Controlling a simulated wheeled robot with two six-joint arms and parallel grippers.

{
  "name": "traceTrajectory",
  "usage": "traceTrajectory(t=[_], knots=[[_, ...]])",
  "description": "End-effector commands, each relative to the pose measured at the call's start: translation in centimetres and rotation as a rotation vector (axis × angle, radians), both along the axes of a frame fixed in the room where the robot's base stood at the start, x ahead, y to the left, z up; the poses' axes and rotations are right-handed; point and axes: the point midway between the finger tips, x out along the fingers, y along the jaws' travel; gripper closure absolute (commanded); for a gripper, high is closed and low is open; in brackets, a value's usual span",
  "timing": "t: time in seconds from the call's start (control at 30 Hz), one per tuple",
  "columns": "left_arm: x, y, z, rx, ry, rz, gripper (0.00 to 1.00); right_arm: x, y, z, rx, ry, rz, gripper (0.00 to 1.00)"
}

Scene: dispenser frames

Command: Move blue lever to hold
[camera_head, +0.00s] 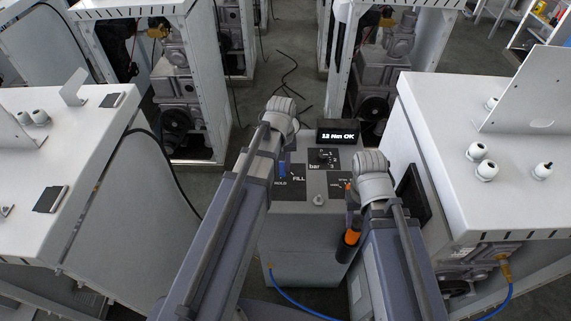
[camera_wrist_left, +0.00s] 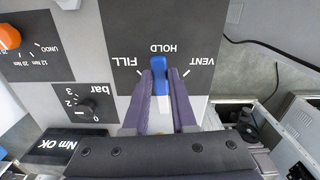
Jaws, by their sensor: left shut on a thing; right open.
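The blue lever (camera_wrist_left: 161,68) is on a dark panel in the left wrist view, with FILL at left, HOLD above and VENT at right. Its blue tip lies just under the word HOLD, between the FILL and VENT marks. My left gripper (camera_wrist_left: 161,82) has one finger on each side of the lever and is shut on it. In the head view a little of the lever (camera_head: 283,169) shows beside my left arm; the left fingertips are hidden there. My right gripper (camera_head: 353,195) is open at the right side of the dispenser's top, its fingers barely visible.
The grey dispenser box (camera_head: 300,240) carries a bar knob (camera_head: 324,157) and a display (camera_head: 338,136) reading 12 Nm OK. An orange and black tool (camera_head: 349,239) stands at its right side. White cabinets (camera_head: 75,130) flank both sides.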

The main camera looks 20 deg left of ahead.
Motion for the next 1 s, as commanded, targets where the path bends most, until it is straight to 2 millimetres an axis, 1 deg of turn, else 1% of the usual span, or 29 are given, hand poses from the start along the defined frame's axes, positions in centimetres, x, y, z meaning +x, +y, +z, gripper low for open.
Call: traceTrajectory(t=[0.3,0.73,0.77,1.0], knots=[[-0.17,0.47,0.0,0.0,0.0,-0.08,1.0,0.0,0.0,0.0,0.0,0.0,0.0,0.5],[-0.16,0.51,0.0,0.0,0.0,-0.087,1.0,0.0,0.0,0.0,0.0,0.0,0.0,0.5],[-0.16,0.51,0.0,0.0,0.0,-0.087,0.73,0.0,0.0,0.0,0.0,0.0,0.0,0.5],[-0.16,0.51,0.0,0.0,0.0,-0.087,0.46,0.0,0.0,0.0,0.0,0.0,0.0,0.5]])
